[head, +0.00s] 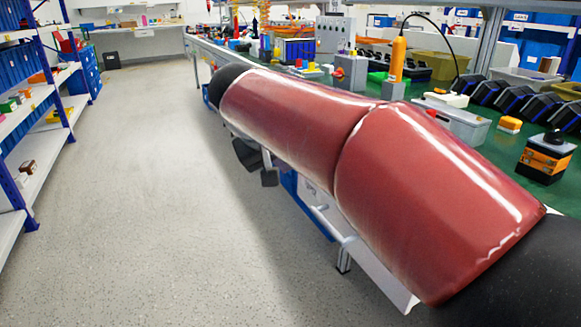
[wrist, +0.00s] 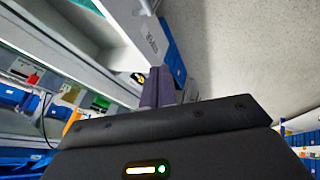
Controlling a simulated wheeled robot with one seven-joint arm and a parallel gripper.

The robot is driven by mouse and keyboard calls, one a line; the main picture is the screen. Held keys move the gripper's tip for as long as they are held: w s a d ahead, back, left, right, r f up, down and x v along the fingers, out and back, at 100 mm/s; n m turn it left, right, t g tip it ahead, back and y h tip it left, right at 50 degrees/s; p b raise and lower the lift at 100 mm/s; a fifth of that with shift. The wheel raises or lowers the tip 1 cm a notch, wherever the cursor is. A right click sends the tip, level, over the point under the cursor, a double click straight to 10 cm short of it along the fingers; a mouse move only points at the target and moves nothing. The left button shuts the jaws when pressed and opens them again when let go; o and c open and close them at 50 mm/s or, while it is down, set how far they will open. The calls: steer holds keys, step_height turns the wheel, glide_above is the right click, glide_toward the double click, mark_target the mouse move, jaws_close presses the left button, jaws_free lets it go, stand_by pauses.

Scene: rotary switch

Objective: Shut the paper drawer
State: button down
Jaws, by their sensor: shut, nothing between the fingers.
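A white drawer unit with a dark label (head: 311,188) shows under the green bench in the head view, mostly hidden behind my red arm. A pale handle bar (head: 333,224) sticks out below the label. In the wrist view a white panel with a dark label (wrist: 151,42) lies just beyond my fingertips. I take this as the paper drawer; how far it stands open I cannot tell. My gripper (wrist: 158,88) is shut and empty, its two dark fingers together near the labelled panel. Contact is not clear. In the head view dark gripper parts (head: 258,163) show below the arm, left of the label.
The green bench (head: 480,150) carries a grey box, an orange tool (head: 397,58), a black and orange device (head: 545,157) and several dark trays. A shelf rack (head: 35,110) stands at the left. The grey floor (head: 150,180) between them is clear.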

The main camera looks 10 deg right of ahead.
steer(key=w+d+f, duration=0.5)
steer(key=d+f, duration=0.2)
steer(key=shift+w+f+b, duration=0.2)
steer(key=shift+w+b, duration=0.1)
steer(key=shift+b, duration=0.1)
steer(key=shift+d, duration=0.15)
steer(key=w+d+p, duration=0.2)
steer(key=d, duration=0.6)
steer(key=w+d+p, duration=0.2)
steer(key=w+d, duration=0.1)
steer(key=d, duration=0.4)
steer(key=shift+d, duration=0.35)
steer(key=shift+a, duration=0.15)
